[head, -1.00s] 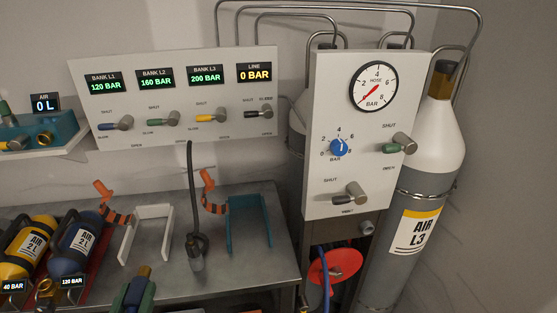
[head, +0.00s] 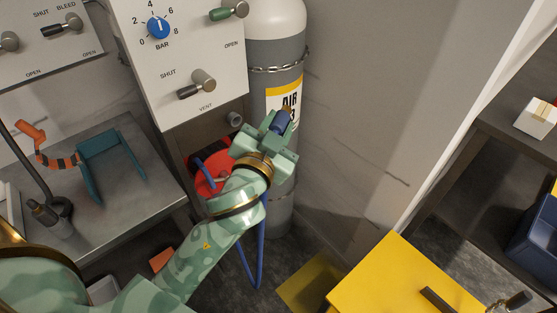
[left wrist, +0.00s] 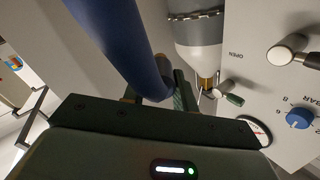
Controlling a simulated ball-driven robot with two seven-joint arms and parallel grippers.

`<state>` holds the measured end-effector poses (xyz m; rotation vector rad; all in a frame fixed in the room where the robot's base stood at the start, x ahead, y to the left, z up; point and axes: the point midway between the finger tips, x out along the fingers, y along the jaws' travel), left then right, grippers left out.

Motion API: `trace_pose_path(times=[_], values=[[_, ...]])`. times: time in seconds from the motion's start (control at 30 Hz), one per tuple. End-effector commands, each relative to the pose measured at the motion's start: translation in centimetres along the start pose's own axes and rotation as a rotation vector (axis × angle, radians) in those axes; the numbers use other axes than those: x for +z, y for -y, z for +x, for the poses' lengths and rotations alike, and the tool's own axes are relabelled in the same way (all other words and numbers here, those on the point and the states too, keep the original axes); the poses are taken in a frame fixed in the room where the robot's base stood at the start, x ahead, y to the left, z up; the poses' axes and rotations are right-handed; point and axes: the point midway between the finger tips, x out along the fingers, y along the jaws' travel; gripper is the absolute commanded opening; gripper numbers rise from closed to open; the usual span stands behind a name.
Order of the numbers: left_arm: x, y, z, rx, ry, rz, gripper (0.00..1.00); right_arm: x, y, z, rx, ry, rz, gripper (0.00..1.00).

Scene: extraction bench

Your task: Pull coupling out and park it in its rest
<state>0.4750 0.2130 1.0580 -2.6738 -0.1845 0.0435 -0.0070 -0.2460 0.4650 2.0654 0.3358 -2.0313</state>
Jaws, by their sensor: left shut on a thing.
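My left gripper (head: 272,138) is shut on the blue coupling (head: 282,121), in front of the grey cylinder at the middle of the head view. In the left wrist view a thick blue body (left wrist: 125,45), coupling or hose, runs down between the fingers. The blue hose (head: 249,266) hangs in a loop below the gripper. A short grey socket (head: 234,118) sticks out under the gauge panel (head: 205,105), left of the gripper; the coupling appears apart from it. A red disc (head: 204,179) is partly hidden behind my arm. I cannot tell which part is the rest. My right gripper is not in view.
The grey cylinder (head: 283,190) is chained behind my gripper. The metal bench (head: 120,185) at left bears a teal bracket (head: 96,170). A yellow cabinet (head: 390,280) stands at lower right. Bare wall and open space lie right of the cylinder.

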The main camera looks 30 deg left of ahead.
Motion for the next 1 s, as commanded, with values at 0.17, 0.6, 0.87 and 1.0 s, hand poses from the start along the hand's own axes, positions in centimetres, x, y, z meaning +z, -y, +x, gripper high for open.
trace_pose_path(times=[0.17,0.6,0.87,1.0], values=[[6.5,-2.3,6.5,-0.182,0.135,0.251,0.0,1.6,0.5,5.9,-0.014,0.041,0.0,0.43],[14.3,-1.4,7.7,-0.58,0.752,0.836,0.0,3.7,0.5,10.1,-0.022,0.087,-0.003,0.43],[14.6,-0.4,5.9,-0.576,0.931,1.003,0.0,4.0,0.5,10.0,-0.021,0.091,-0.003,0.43],[14.7,-0.4,5.9,-0.575,0.93,1.003,0.0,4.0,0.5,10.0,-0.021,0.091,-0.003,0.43]])
